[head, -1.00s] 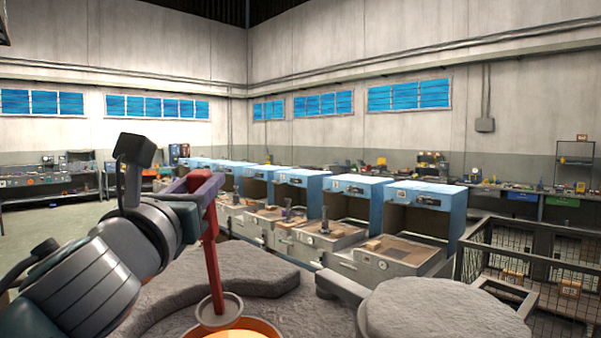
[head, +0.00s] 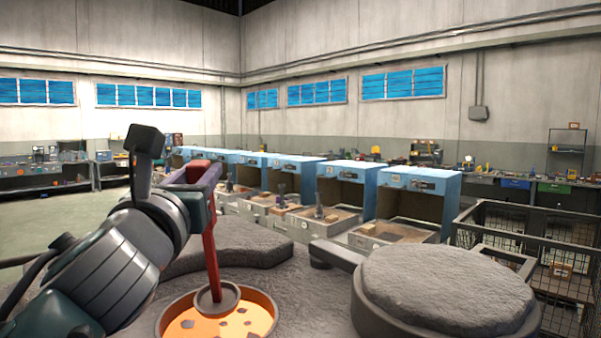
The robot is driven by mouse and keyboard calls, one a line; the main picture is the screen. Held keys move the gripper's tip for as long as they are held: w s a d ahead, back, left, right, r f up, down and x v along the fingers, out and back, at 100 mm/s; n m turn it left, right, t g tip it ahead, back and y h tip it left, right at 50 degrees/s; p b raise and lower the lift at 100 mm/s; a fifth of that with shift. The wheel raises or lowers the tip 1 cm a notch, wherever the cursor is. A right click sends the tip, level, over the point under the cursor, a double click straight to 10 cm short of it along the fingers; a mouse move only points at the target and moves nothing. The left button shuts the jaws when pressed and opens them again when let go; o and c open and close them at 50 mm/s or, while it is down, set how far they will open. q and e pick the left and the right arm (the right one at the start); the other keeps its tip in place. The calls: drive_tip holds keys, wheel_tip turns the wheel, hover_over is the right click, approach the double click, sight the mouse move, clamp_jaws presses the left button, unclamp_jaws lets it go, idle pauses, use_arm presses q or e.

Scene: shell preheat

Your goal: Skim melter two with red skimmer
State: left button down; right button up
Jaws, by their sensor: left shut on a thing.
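My left gripper (head: 196,184) is shut on the upper end of the red skimmer (head: 211,258), whose shaft hangs almost upright. The skimmer's round grey ladle head (head: 217,299) is over the far part of a round melter opening. I cannot tell whether it touches the melt. The glowing orange melt (head: 237,328) carries several dark grey flakes of dross (head: 188,324). The melter's grey, rough top (head: 150,300) surrounds the opening, and the picture's bottom edge cuts off its near side. No number shows on the melter. My right gripper is not in view.
A thick round grey lid (head: 445,290) with an arm stands right of the opening. A raised grey slab (head: 235,245) lies behind it. A row of blue-hooded stations (head: 418,180) runs beyond. A dark mesh cage (head: 510,235) stands at the right.

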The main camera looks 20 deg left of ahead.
use_arm(q)
drive_tip(key=shift+f+b, duration=2.4)
drive_tip(key=shift+f, duration=0.55)
drive_tip(key=shift+d, duration=0.1)
drive_tip(key=shift+w+d+f+b, duration=0.15)
drive_tip(key=shift+d+b, duration=0.35)
drive_tip(key=shift+d, duration=1.45)
drive_tip(key=w+a, duration=0.2)
drive_tip(key=a, duration=0.4)
drive_tip(key=shift+w+p, duration=0.25)
drive_tip(key=shift+p, duration=0.05)
